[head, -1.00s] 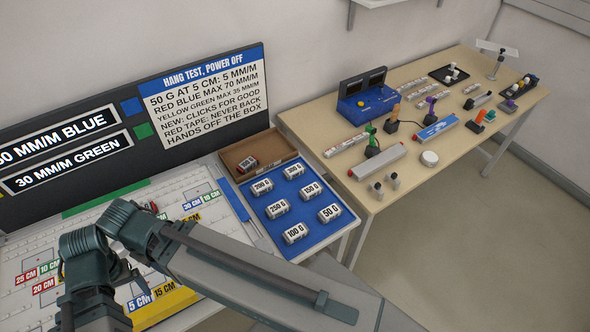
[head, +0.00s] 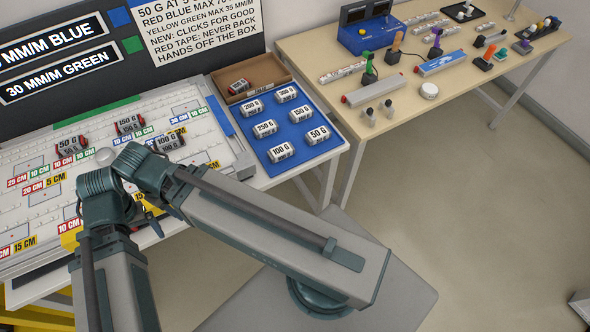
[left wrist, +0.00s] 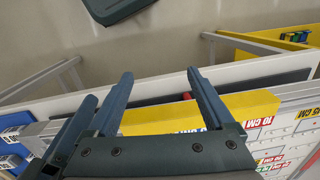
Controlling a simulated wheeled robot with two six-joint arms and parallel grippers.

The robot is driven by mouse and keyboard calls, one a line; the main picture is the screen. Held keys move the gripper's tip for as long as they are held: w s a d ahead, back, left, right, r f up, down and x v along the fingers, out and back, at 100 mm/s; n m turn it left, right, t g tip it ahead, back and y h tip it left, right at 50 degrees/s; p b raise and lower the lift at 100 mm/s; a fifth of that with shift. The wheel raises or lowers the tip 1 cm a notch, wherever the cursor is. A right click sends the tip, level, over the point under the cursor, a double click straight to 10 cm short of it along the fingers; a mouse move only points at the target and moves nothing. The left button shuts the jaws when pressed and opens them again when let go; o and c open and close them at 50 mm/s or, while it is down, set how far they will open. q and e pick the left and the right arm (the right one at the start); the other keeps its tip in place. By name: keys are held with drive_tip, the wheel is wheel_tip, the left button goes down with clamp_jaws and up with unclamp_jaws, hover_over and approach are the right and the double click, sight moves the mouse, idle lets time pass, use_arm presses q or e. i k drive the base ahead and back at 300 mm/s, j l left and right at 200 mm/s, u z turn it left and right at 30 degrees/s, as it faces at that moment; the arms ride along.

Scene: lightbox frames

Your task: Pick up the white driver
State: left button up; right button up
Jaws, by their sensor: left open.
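Nothing in view is plainly marked as the white driver. A pale bar with a red end (head: 375,90) lies near the front of the far wooden table, and I cannot tell whether it is the driver. A white-and-blue bar (head: 442,64) lies to its right. In the head view my left gripper (head: 152,224) is mostly hidden behind my arm, low over the front of the white board. In the left wrist view its two fingers (left wrist: 160,74) are apart with nothing held between them. The far table is well beyond it. My right gripper is not in view.
A white board (head: 195,105) bears several dark weights and coloured labels. Beside it are a blue tray (head: 293,109) with several weights and a brown open box (head: 265,71). A blue device (head: 366,38) stands on the wooden table (head: 480,80). Open floor (head: 440,190) lies in front.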

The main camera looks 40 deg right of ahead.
sight(278, 153)
drive_tip(key=z, duration=1.7)
drive_tip(key=i+j, duration=0.25)
drive_tip(key=j, duration=0.2)
